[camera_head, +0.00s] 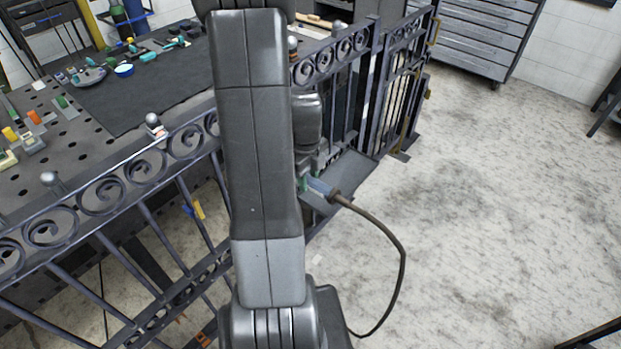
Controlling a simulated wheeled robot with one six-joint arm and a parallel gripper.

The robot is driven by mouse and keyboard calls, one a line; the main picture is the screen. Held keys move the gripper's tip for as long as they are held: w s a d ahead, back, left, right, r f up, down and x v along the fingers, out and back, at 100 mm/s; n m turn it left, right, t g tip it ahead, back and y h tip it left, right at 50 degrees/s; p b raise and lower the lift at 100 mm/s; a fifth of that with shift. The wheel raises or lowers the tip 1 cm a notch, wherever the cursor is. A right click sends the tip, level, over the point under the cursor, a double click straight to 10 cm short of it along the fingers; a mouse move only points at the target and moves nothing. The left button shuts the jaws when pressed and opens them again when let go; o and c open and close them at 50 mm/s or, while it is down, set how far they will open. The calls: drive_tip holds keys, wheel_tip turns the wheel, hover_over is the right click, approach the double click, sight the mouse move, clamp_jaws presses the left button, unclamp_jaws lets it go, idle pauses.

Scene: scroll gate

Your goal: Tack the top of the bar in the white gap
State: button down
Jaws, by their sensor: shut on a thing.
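The dark scroll gate (105,197) runs from the lower left to the upper right, with a top rail of scrolls over upright bars. My gripper (308,181) is low beside the gate, just right of my arm, and partly hidden by it. It is shut on the welding torch (322,188), a blue-grey handle with a brown cable looping down to the right. The torch tip is not clear in this view. My arm covers the middle of the gate; I cannot make out the bar with the white gap.
A perforated work table (100,150) with a black mat (150,95) and small tools stands behind the gate. A grey drawer cabinet (487,35) is at the back right. The concrete floor (480,210) on the right is clear.

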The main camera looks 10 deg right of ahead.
drive_tip(key=c, duration=1.9)
unclamp_jaws()
clamp_jaws()
drive_tip(key=shift+w+a, duration=0.35)
drive_tip(key=shift+w, duration=0.1)
drive_tip(key=shift+w+a, duration=0.25)
drive_tip(key=shift+w, duration=0.05)
drive_tip(key=shift+w+a+b, duration=0.1)
drive_tip(key=shift+w+b, duration=0.05)
drive_tip(key=shift+b, duration=0.25)
